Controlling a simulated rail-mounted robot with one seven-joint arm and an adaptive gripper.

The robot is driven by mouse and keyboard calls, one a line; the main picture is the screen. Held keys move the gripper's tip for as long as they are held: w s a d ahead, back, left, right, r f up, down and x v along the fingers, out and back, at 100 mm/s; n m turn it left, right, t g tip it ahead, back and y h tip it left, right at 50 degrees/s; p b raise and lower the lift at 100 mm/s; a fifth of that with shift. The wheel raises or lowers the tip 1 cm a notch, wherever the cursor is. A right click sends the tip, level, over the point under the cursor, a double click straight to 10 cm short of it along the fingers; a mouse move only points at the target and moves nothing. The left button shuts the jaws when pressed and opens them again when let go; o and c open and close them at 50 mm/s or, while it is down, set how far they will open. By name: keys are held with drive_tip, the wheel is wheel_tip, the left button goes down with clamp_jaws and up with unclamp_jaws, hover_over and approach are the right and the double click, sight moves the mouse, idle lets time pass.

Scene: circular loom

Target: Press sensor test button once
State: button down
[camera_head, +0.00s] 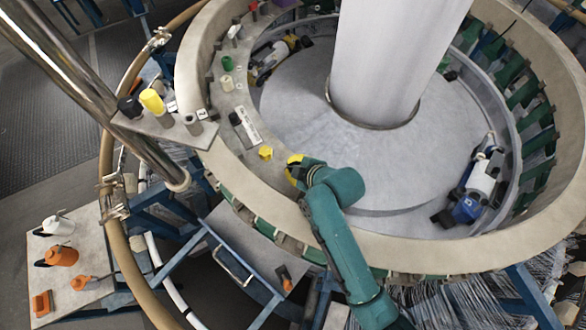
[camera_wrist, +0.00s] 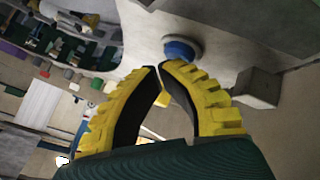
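My gripper (camera_head: 292,168) is at the end of my green arm, over the inner front part of the loom's beige ring. In the wrist view its yellow ridged fingers (camera_wrist: 160,66) curve together with the tips meeting, and nothing is held at the tips. A round blue button (camera_wrist: 181,49) on a pale base lies just beyond the fingertips in the wrist view. I cannot tell whether the tips touch it. No label shows on it, so I cannot confirm that it is the sensor test button. I cannot make it out in the head view.
A grey block (camera_wrist: 257,88) stands right of the blue button. A small yellow piece (camera_head: 265,152) lies on the ring left of my gripper. A labelled strip (camera_head: 246,127) and a green cylinder (camera_head: 228,63) are farther along. The large white column (camera_head: 385,55) stands behind.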

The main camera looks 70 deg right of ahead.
drive_tip(key=shift+r+p, duration=0.8)
drive_tip(key=shift+p, duration=0.15)
drive_tip(key=shift+r, duration=0.1)
wheel_tip(320, 180, up, 5)
drive_tip(key=p, duration=0.5)
idle(0.4)
